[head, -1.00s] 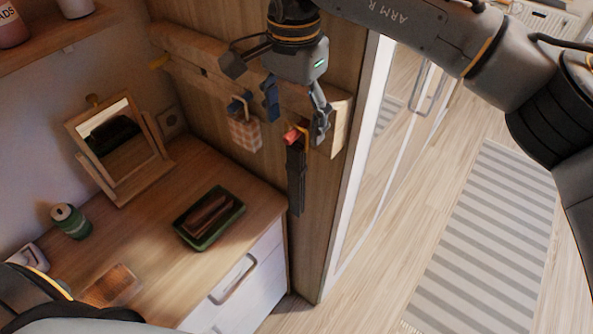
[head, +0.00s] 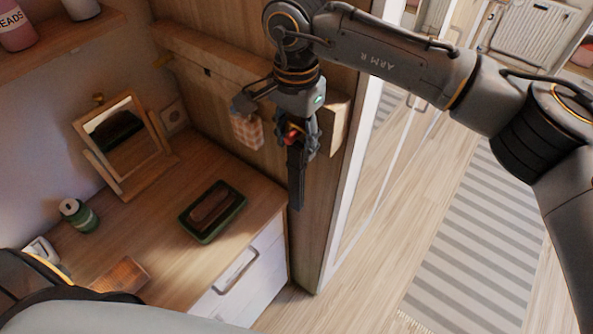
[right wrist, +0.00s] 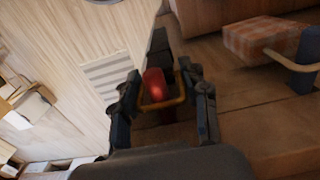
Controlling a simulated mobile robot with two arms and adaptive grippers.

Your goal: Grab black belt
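The black belt (head: 296,182) hangs down the wooden panel below a hook rail. Its top is largely hidden by my right gripper (head: 295,140). The fingers of my right gripper are on either side of the hanging spot, around a red piece (head: 291,136) at the belt's top. In the right wrist view, my right gripper (right wrist: 163,95) has its fingers apart, with the red piece (right wrist: 154,84) and a brass hook (right wrist: 165,103) between them. Gaps show beside the red piece. My left gripper is not in view.
A checked pouch (head: 247,131) hangs just left of the gripper; it also shows in the right wrist view (right wrist: 262,38). A desk below holds a mirror (head: 122,140), a green tray (head: 212,211) and a can (head: 78,215).

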